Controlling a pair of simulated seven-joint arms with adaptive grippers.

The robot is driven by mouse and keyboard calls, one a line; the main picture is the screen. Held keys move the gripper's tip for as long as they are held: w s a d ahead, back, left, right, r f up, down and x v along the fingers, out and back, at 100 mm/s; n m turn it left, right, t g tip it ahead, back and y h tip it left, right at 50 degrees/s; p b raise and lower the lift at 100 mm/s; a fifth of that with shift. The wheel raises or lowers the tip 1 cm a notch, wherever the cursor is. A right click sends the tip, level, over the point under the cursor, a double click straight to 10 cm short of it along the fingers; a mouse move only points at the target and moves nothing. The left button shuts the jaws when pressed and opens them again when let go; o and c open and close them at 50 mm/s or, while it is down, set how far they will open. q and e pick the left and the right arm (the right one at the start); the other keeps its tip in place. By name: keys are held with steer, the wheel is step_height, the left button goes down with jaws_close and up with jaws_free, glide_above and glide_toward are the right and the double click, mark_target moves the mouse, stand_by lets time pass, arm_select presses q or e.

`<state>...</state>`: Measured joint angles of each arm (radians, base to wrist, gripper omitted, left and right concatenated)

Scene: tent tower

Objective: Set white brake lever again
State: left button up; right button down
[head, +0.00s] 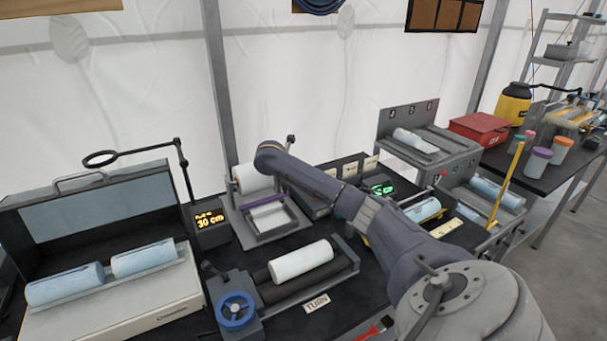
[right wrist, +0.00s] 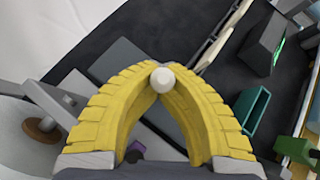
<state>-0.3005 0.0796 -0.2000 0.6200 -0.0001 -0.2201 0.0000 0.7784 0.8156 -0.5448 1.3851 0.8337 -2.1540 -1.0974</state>
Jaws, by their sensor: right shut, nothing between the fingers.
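A small white round knob (right wrist: 162,78), which looks like the end of the white brake lever, shows right at my right fingertips in the right wrist view. The rest of that lever is hidden, and I cannot tell whether the fingers touch the knob. My right gripper (right wrist: 162,66) has yellow ribbed fingers that meet at the tips, with nothing held between them. In the head view my right arm reaches from the lower right to the roll stand (head: 254,208) at the back, and its gripper is hidden. My left gripper is not in view.
A white roll (head: 301,260) lies on rollers beside a blue handwheel (head: 235,310). A display (head: 208,222) reads 30 cm. A case with blue rolls (head: 65,284) stands at left. A teal box (right wrist: 255,107) and a dark box with green display (right wrist: 265,45) are right of the fingers.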

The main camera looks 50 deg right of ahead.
steer(key=shift+r+h, duration=0.3)
steer(key=shift+r, duration=0.05)
steer(key=c, duration=1.8)
jaws_free()
steer(key=shift+c, duration=0.2)
steer(key=shift+o, duration=1)
steer(key=shift+a+f, duration=0.1)
steer(key=shift+f, duration=0.1)
steer(key=v, duration=0.7)
steer(key=shift+a+r, duration=0.2)
steer(key=shift+o, duration=0.3)
